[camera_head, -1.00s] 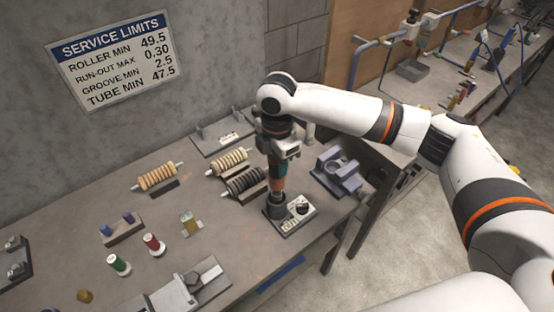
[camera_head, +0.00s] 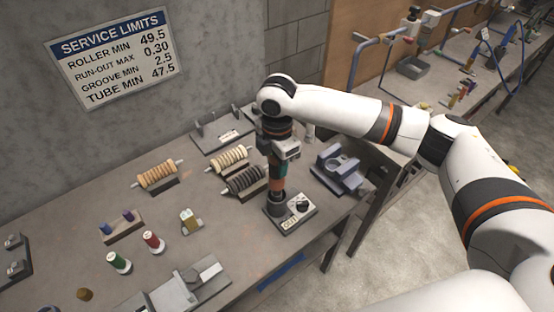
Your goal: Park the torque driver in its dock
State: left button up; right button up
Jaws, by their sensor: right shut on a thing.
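The torque driver (camera_head: 277,181), with a teal and orange-brown body, stands about upright below my right gripper (camera_head: 279,157). My right gripper is shut on its upper part and hides it there. The driver's lower end meets the dark round cup (camera_head: 276,203) on a small grey base (camera_head: 297,215) with a black dial, near the bench's front right edge. This looks like the dock. I cannot tell how deep the driver sits in the cup. My left gripper is not in view.
Pale ribbed rollers (camera_head: 157,174) and a dark roller (camera_head: 246,180) lie left of the driver. A blue-grey fixture (camera_head: 339,168) stands close on its right. Green (camera_head: 118,262) and red (camera_head: 153,241) spools stand front left. The bench (camera_head: 80,215) has bare space at left.

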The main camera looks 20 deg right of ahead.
aim_at(277, 178)
jog(key=shift+f+b, duration=1)
jog(key=shift+f, duration=2.15)
dwell(2.5)
jog(key=o, duration=1.2)
jog(key=shift+f, duration=0.1)
jog(key=shift+o, duration=0.2)
